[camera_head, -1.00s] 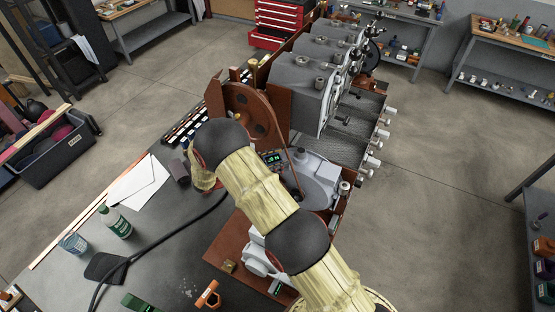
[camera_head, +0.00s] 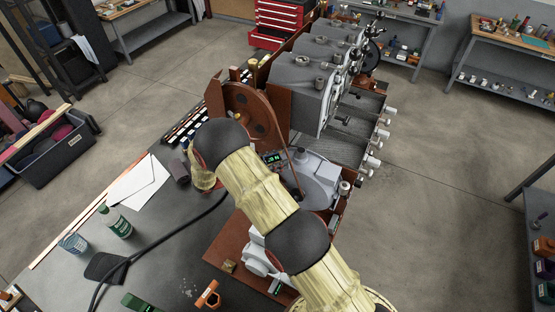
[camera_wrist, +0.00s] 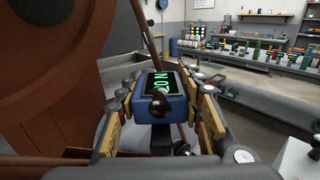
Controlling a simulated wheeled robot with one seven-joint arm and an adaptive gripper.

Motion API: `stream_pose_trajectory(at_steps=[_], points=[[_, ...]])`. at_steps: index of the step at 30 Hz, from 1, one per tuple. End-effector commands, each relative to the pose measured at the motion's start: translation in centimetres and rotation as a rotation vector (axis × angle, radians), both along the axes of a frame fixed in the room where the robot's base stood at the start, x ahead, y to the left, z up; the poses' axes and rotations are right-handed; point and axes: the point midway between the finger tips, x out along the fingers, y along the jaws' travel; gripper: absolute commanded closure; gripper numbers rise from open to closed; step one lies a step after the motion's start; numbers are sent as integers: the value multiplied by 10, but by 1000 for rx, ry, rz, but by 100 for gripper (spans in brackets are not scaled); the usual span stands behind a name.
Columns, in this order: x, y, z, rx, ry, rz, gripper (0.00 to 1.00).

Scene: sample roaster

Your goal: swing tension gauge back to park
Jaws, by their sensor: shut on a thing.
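In the wrist view, the tension gauge (camera_wrist: 157,106) is a blue block with a dark screen showing green characters and a dark round knob on its near face. My gripper (camera_wrist: 158,112) has its yellow-sided fingers on both sides of the gauge and is shut on it. The gauge's small display also shows in the head view (camera_head: 272,157), beside the belt and the large brown wheel (camera_head: 250,112). My arm hides most of my gripper in the head view. The park position cannot be made out.
The brown wheel fills the left of the wrist view, close to my gripper. A slanting belt (camera_wrist: 143,30) runs just behind the gauge. Grey roaster drums (camera_head: 318,85) stand beyond. A bottle (camera_head: 115,222), papers (camera_head: 137,182) and a can (camera_head: 73,244) lie on the bench at left.

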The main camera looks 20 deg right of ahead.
Motion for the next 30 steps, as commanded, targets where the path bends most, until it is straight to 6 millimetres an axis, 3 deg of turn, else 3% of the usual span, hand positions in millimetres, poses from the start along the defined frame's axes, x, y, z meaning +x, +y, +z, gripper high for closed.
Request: stream_pose_trajectory(at_steps=[17, 18, 28, 30], points=[[-7, 0, 1, 0, -2, -132, 100], [-7, 0, 1, 0, -2, -132, 63], [-8, 0, 0, 0, -1, -132, 44], [-8, 0, 0, 0, -1, -132, 44]])
